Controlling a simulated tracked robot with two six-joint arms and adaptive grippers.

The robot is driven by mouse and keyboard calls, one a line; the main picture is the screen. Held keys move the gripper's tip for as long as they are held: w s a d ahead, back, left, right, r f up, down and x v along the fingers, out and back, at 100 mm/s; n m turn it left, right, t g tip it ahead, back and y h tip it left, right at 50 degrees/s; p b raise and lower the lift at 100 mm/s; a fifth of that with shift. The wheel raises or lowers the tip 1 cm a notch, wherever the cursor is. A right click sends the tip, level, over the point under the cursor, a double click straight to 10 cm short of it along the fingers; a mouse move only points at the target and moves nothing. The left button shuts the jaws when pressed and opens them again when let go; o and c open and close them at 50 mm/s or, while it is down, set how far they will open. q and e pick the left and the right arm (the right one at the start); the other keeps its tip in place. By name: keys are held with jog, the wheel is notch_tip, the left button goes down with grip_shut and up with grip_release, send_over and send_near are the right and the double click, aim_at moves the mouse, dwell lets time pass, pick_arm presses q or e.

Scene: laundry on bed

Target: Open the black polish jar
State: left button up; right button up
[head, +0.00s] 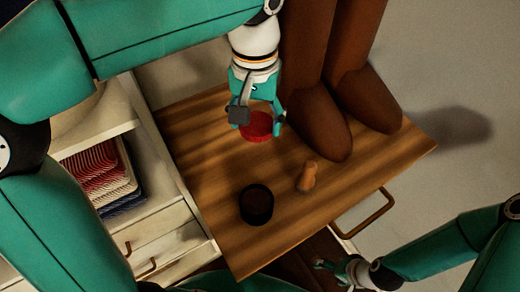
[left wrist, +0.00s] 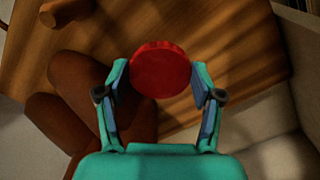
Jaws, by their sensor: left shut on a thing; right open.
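The black jar (head: 256,204) stands upright on the wooden top (head: 225,240), with a dark round top; I cannot tell whether it has a lid on. My left gripper (head: 257,120) is shut on a round red lid-like disc (head: 256,128), behind the black jar and apart from it. In the left wrist view the red disc (left wrist: 160,69) sits between the two fingertips (left wrist: 160,80). My right gripper (head: 332,267) is open and empty at the lower right, beyond the front edge of the wooden top.
A small brown wooden piece (head: 307,177) stands right of the jar. Tall brown boots (head: 318,120) stand at the back right. A white shelf (head: 160,165) with folded cloths (head: 100,175) is at left. A drawer handle (head: 365,214) juts out at the front right.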

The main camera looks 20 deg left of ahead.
aim_at(256, 160)
pick_arm(q)
jog(key=f, duration=0.9)
jog(key=shift+s+f+b, duration=0.2)
jog(key=shift+b, duration=0.1)
jog(key=o, duration=1.4)
